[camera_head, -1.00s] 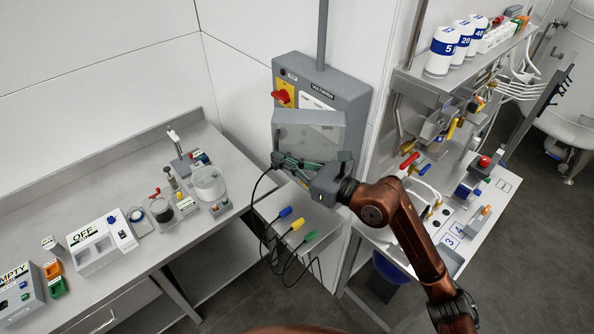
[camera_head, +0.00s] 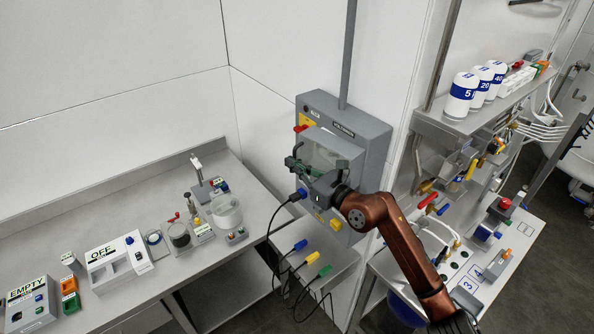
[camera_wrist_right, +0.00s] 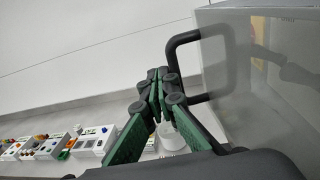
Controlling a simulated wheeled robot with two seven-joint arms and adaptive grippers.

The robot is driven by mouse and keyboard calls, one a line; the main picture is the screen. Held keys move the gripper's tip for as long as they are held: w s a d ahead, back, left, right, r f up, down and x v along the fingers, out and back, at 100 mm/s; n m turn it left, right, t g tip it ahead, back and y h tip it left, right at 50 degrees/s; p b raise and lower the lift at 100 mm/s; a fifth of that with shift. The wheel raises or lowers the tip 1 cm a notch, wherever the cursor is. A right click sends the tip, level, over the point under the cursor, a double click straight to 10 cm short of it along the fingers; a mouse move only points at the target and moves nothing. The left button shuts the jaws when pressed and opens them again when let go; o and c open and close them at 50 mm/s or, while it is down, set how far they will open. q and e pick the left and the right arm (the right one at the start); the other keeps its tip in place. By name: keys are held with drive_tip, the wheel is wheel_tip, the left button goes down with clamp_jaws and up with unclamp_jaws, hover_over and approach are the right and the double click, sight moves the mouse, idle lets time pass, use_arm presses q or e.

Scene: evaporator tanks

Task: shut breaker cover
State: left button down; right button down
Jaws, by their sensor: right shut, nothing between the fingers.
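The breaker cover (camera_head: 328,152) is a grey-framed translucent panel on the front of the grey breaker box (camera_head: 362,130). It stands out from the box at an angle, not flush with it. My right gripper (camera_head: 292,163) is in front of the cover, with its fingers shut and empty. In the right wrist view the fingertips (camera_wrist_right: 156,78) are together beside the cover's dark handle (camera_wrist_right: 183,68); I cannot tell if they touch it. The translucent panel (camera_wrist_right: 260,95) fills the right of that view. My left gripper is not in view.
Blue and yellow connectors (camera_head: 321,218) sit below the cover. Cable plugs (camera_head: 312,258) lie on the shelf underneath. A bench with devices (camera_head: 115,255) is on the left. A rack with white canisters (camera_head: 463,95) and valves stands close on the right. Air left of the box is free.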

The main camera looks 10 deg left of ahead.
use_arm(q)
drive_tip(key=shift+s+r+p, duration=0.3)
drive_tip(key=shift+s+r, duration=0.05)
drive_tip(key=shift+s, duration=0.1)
use_arm(e)
drive_tip(key=shift+w+a+m+t+h, duration=0.2)
drive_tip(key=shift+w+m+t+h, duration=0.7)
drive_tip(key=shift+w, duration=0.45)
